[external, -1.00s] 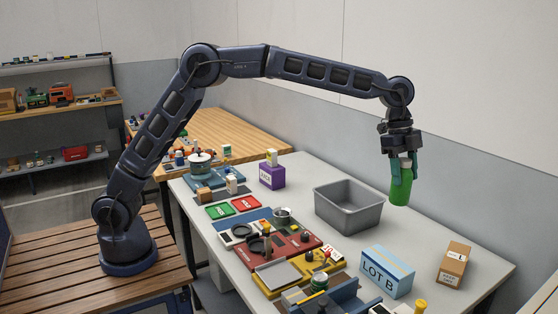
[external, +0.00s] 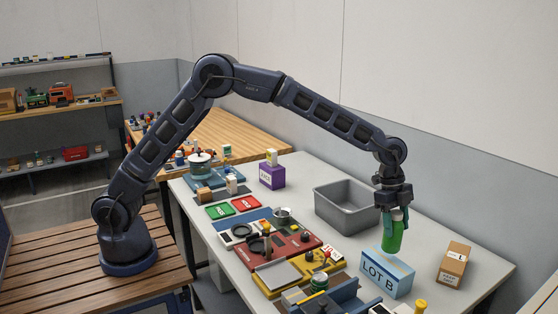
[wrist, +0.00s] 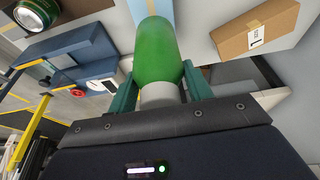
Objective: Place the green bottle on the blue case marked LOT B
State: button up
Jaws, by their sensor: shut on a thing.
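The green bottle (external: 392,236) is upright in my gripper (external: 394,213). My gripper is shut on it near its top. In the external view the bottle appears just above or at the top of the blue case (external: 386,274), which has LOT B on its front; I cannot tell whether the two touch. In the wrist view the bottle (wrist: 160,52) sits between my two green fingers, and a strip of the light blue case (wrist: 141,9) shows beyond it. The rest of the case is hidden behind the bottle there.
A brown carton (external: 454,264) stands right of the case. A grey bin (external: 348,208) stands behind it on the left. A dark blue fixture (external: 340,298) and a yellow-topped item (external: 420,306) are close in front. The table between case and carton is clear.

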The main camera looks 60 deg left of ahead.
aim_at(396, 252)
jog(key=shift+f, duration=1.95)
jog(key=shift+f, duration=0.1)
jog(key=o, duration=1.1)
jog(key=shift+o, duration=0.2)
